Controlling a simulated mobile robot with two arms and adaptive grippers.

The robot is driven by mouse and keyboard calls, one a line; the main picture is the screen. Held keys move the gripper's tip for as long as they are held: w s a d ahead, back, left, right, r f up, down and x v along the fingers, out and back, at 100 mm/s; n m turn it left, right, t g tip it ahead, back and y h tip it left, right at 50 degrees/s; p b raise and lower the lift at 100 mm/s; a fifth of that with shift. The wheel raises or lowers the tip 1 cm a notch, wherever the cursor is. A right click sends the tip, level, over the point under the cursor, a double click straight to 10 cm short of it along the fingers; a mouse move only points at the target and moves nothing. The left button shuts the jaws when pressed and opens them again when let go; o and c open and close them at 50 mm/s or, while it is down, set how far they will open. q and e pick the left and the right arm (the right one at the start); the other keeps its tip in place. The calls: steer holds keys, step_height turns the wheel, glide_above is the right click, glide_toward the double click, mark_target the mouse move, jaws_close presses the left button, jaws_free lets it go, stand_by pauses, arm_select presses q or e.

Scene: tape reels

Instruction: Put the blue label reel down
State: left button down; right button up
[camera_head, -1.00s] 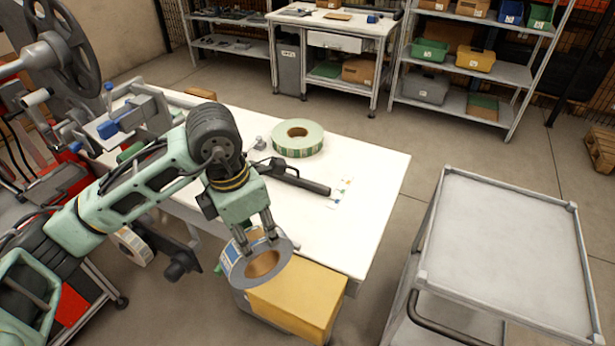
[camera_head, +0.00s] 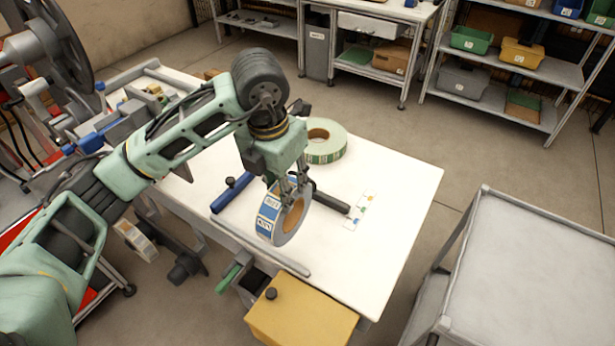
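The blue label reel (camera_head: 268,218) has a white band with blue labels and a brown core. My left gripper (camera_head: 291,190) is shut on its rim and holds it tilted. The reel appears over the front part of the white table (camera_head: 390,210); I cannot tell whether it touches the top. A green label reel (camera_head: 330,151) lies flat on the table behind my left gripper. My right gripper is not in view.
A dark bar and a blue bar (camera_head: 232,193) lie on the table near the held reel. Small coloured labels (camera_head: 364,207) lie right of it. A yellow box (camera_head: 300,312) stands below the front edge. A grey cart (camera_head: 530,265) stands at right. The table's right part is clear.

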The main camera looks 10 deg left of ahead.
arm_select(q)
steer(key=w+a+f+p, duration=0.2)
steer(key=w+f+p, duration=0.2)
steer(key=w+f, duration=0.5)
steer(key=shift+f, duration=0.55)
steer(key=c, duration=1.6)
jaws_free()
steer(key=shift+w+a, duration=0.1)
steer(key=o, duration=0.4)
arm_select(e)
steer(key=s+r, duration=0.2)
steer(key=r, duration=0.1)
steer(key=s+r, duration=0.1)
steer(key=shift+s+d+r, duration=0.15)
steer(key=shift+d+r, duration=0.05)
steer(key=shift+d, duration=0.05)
arm_select(q)
steer(key=shift+r, duration=0.1)
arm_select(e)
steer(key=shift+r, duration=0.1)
